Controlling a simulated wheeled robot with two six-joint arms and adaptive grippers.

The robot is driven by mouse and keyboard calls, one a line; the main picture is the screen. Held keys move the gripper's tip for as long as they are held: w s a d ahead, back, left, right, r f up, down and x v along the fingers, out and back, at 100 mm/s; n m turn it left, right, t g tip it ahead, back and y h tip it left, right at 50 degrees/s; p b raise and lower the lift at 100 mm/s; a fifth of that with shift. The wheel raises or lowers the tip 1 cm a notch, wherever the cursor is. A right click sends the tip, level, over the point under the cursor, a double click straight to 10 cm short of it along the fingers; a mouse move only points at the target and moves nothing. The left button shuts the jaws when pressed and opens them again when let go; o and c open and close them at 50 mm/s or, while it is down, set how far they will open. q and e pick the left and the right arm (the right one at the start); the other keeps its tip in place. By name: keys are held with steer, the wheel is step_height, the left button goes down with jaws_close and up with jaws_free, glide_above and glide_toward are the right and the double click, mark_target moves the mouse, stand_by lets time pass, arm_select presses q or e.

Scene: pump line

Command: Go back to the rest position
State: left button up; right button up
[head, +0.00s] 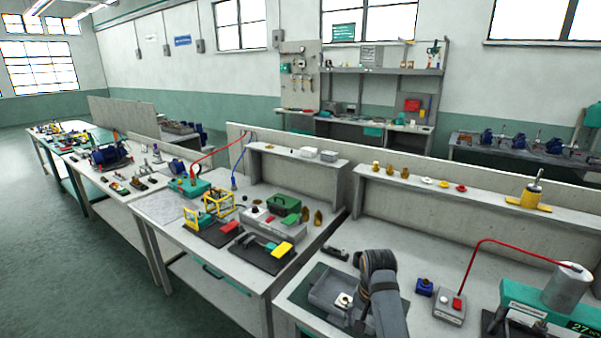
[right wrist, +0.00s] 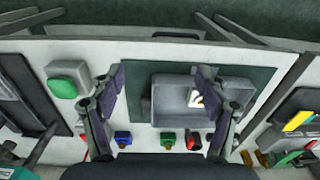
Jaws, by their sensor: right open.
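My right gripper (right wrist: 160,82) is open in the right wrist view, with its two fingers wide apart and nothing between the tips. It is over a dark green mat (right wrist: 137,88) that bears a grey tray (right wrist: 232,115) with a small white part (right wrist: 196,98) in it. In the head view my right arm (head: 380,285) covers part of the mat (head: 398,312) and the tray (head: 322,291); the fingertips are hard to make out there. My left gripper is not in view.
A blue block (right wrist: 122,138), a green block (right wrist: 168,138) and a green button (right wrist: 62,88) are around my right gripper. A red-cabled box (head: 449,308) and a teal machine (head: 535,312) stand to the right. A shelf (head: 455,190) runs behind. Another cluttered table stands left.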

steer(key=s+d+f+n, duration=0.1)
steer(key=s+d+f, duration=0.3)
steer(key=s+f, duration=0.15)
steer(key=s+d+r+n+t+h, duration=0.1)
steer(key=s+d+n+t, duration=0.15)
steer(key=s, duration=0.55)
steer(key=s+d+n+t, duration=0.1)
steer(key=s+n, duration=0.3)
steer(key=s, duration=0.4)
steer(key=s+d+f+g, duration=0.1)
steer(key=s+f, duration=0.1)
steer(key=f, duration=1.1)
steer(key=s+d+f+g, duration=0.1)
steer(key=d+f, duration=0.1)
steer(key=f, duration=1.2)
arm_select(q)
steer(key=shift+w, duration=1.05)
arm_select(e)
steer(key=s+f, duration=1.5)
steer(key=s, duration=0.3)
steer(key=shift+s+d+f+m+g, duration=0.2)
steer(key=shift+s+d+m+g, duration=0.05)
steer(key=shift+d+m+g, duration=0.15)
